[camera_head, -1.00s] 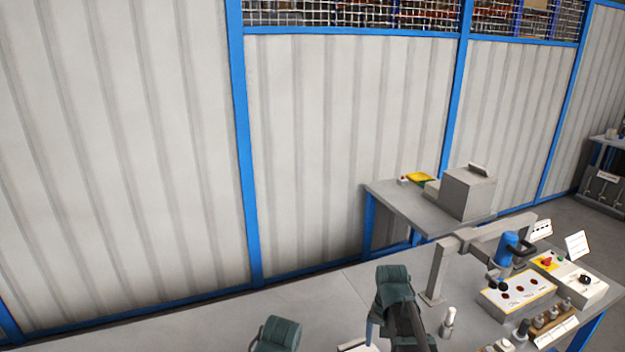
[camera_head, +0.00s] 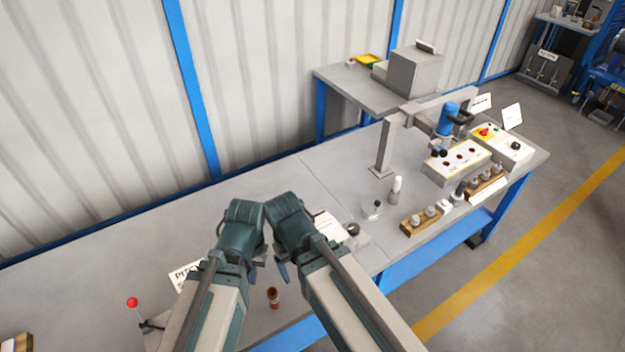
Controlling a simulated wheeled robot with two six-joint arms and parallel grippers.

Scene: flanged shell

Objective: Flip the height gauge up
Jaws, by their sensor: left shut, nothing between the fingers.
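My left gripper (camera_head: 262,258) shows only in part, low between my two arms. It is shut and holds nothing. I cannot tell for certain which thing is the height gauge. A small fixture with a red ball on a thin rod (camera_head: 132,302) stands at the lower left, its base partly cut off by my left arm. A small copper-brown cylinder (camera_head: 273,297) stands upright on the bench between my arms, apart from the visible part of the left gripper.
The grey workbench (camera_head: 330,185) holds a grey post with an overhanging arm (camera_head: 385,145), a blue tool (camera_head: 447,118), a control box (camera_head: 500,148) and wooden blocks with pegs (camera_head: 420,222). A white sign (camera_head: 187,273) is partly behind my left arm. The bench's back left is clear.

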